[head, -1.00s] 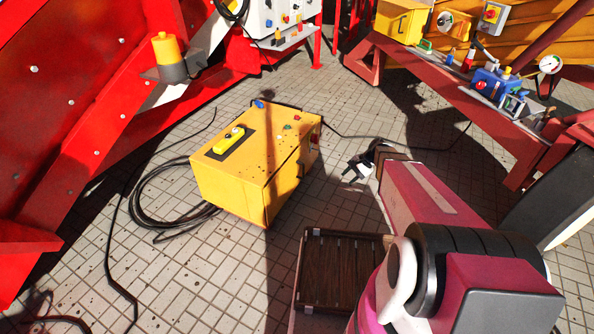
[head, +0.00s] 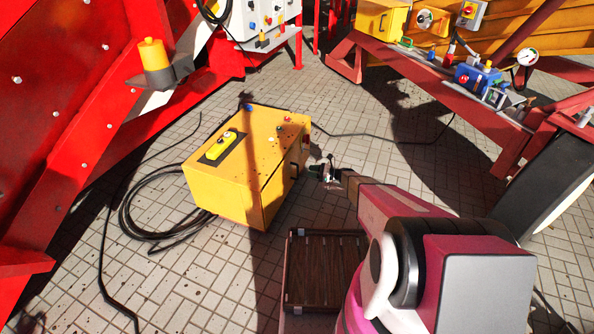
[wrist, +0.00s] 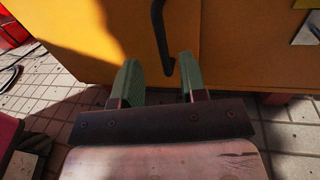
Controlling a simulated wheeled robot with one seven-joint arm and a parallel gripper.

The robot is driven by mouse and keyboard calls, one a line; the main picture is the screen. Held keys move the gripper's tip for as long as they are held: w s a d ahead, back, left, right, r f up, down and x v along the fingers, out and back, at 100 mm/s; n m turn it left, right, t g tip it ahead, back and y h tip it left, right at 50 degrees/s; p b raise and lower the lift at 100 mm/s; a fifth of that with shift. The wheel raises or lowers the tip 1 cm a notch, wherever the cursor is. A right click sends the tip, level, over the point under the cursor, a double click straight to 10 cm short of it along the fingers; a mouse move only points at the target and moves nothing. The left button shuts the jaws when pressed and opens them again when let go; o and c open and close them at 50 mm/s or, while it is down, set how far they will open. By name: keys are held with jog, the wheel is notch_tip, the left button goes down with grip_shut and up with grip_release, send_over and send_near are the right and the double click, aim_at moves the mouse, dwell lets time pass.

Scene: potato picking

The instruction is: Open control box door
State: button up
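The yellow control box (head: 225,185) stands on the tiled floor, with buttons on top and its door side (head: 285,185) facing my arm. My gripper (head: 323,171) is just to the right of that side in the head view. In the wrist view the yellow door face (wrist: 100,30) fills the upper part, with a thin vertical seam right of centre. A black bar handle (wrist: 159,40) runs down it and hooks at its lower end. My gripper (wrist: 158,66) has its two green fingers apart, with the handle's lower end between their tips. Contact cannot be told.
A black cable coil (head: 150,225) lies left of the box. A wooden-slatted crate (head: 325,236) sits by my arm. Red machine frames (head: 60,130) rise at left, and a red bench (head: 440,95) with devices stands at right. Tiled floor is open behind the box.

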send_over(298, 179)
jog(key=shift+w+a, duration=0.1)
jog(key=shift+w, duration=0.25)
grip_shut()
